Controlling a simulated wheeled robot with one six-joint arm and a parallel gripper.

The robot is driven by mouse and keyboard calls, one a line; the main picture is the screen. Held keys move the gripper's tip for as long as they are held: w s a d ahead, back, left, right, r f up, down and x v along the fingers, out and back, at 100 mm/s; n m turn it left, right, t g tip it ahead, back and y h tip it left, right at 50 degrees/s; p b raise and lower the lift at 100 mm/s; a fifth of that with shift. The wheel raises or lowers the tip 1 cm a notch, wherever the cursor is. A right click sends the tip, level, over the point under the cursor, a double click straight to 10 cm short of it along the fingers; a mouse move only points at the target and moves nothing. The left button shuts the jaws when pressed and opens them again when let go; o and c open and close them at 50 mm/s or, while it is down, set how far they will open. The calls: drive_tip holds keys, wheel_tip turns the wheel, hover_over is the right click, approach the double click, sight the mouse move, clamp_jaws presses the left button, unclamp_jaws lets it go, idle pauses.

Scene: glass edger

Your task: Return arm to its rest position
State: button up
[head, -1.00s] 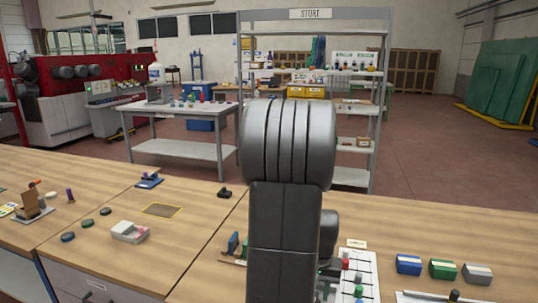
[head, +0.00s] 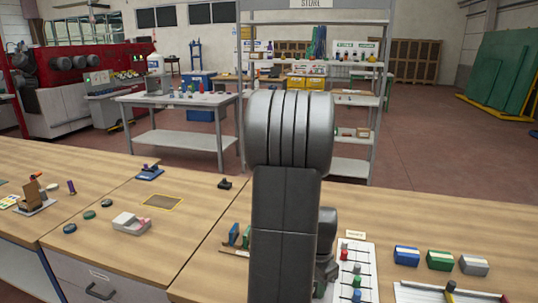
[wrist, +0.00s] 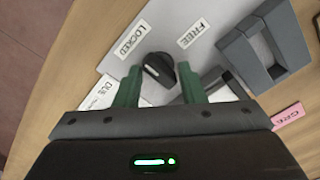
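My gripper (wrist: 158,82) shows in the wrist view with its two green fingers spread apart and nothing held between them. A dark rounded knob (wrist: 158,68) lies just beyond and between the fingertips, on a grey plate (wrist: 118,62). I cannot tell whether a finger touches it. The plate carries a LOCKED label (wrist: 131,36) and a FREE label (wrist: 195,33). In the head view my arm stands upright in the middle, and my gripper is hidden there.
A grey blocky frame (wrist: 240,62) stands right of the knob. In the head view, a panel with coloured knobs (head: 366,262) and blue, green and grey blocks (head: 440,260) sit right of my arm. A grey-white holder (head: 131,224) is at left. The STORE shelf (head: 382,110) stands behind.

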wheel_tip(320, 180, up, 13)
drive_tip(key=shift+r, duration=0.15)
drive_tip(key=shift+a, duration=0.1)
idle(0.5)
